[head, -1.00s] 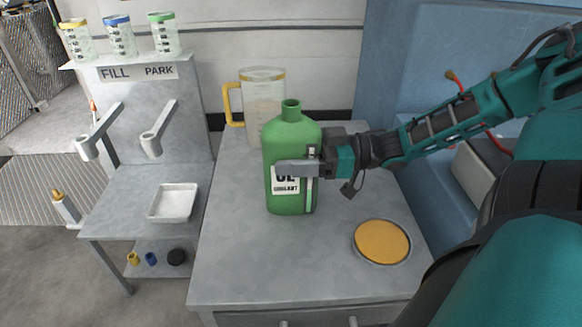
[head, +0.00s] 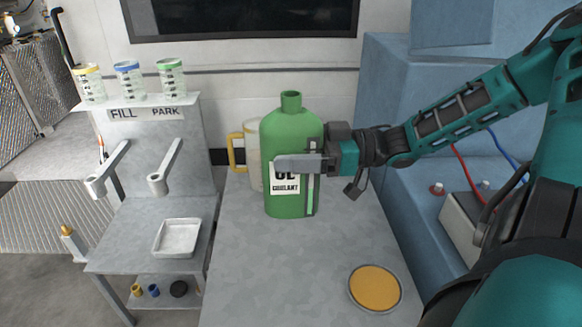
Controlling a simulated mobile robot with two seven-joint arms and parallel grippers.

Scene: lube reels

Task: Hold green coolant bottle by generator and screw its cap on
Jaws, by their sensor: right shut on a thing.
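The green coolant bottle (head: 289,145) stands upright over the grey worktop, with its label facing me and its threaded neck (head: 290,101) bare at the top. My right gripper (head: 296,163) comes in from the right and is shut on the bottle's body, across the upper edge of the label. I cannot tell whether the bottle's base touches the worktop. No cap lies near the bottle; a black round piece (head: 179,288) on the low shelf at the left may be a cap. My left gripper is not in view. I cannot make out the generator for certain.
An orange-filled round dish (head: 374,288) is on the worktop (head: 270,270) at front right. A stand with spouts, several jars and a white tray (head: 178,238) is left. A battery-like box (head: 462,225) with leads is right.

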